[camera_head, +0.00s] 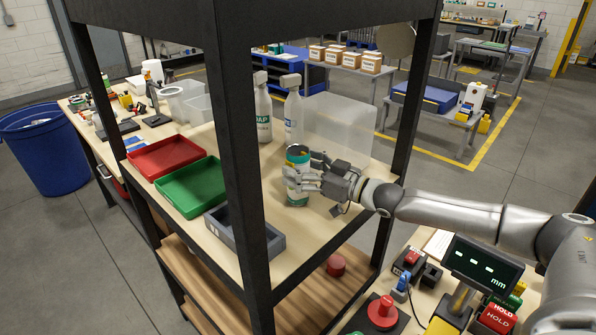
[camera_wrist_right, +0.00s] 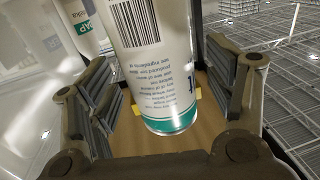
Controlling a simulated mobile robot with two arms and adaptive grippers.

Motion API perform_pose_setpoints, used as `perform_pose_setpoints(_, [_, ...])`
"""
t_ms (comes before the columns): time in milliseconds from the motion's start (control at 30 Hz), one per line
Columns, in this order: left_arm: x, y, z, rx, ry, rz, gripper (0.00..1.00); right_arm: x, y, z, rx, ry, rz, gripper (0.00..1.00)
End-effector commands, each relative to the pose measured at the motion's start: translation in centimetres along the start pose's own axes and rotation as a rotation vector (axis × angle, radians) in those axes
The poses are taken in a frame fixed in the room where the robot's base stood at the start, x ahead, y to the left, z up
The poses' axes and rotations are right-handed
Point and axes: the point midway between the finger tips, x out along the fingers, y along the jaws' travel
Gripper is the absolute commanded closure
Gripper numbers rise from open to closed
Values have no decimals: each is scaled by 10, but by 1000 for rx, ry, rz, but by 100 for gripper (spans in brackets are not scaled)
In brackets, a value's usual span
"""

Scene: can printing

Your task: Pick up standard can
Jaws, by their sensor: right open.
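The can (camera_head: 298,178), white with a green band and a coloured top, stands upright on the wooden shelf of the black frame. In the right wrist view the can (camera_wrist_right: 158,65) fills the middle, with its barcode, printed text and green lower rim showing. My right gripper (camera_head: 308,172) is open at the can in the head view. In the right wrist view its fingers (camera_wrist_right: 160,90) stand on either side of the can, with gaps visible between them and the can. My left gripper is not in view.
Two white spray bottles (camera_head: 263,112) (camera_head: 292,112) and a translucent bin (camera_head: 338,128) stand behind the can. Red (camera_head: 166,155), green (camera_head: 190,187) and grey (camera_head: 245,232) trays lie to the left. Black posts (camera_head: 237,130) frame the shelf. A red button (camera_head: 382,311) is at front right.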

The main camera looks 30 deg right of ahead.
Motion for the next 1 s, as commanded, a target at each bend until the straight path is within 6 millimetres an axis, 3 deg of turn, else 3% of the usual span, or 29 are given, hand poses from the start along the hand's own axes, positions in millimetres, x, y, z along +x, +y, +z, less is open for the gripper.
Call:
perform_pose_setpoints(100, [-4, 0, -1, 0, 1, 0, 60, 10, 0, 0, -1, 0, -1, 24])
perform_pose_setpoints(367, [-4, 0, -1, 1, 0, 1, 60, 11, 0, 2, -1, -2, 0, 24])
perform_pose_setpoints(667, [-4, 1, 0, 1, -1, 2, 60, 11, 0, 1, 0, -1, 0, 60])
perform_pose_setpoints(1000, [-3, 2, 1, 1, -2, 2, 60, 11, 0, 1, -1, -1, 0, 60])
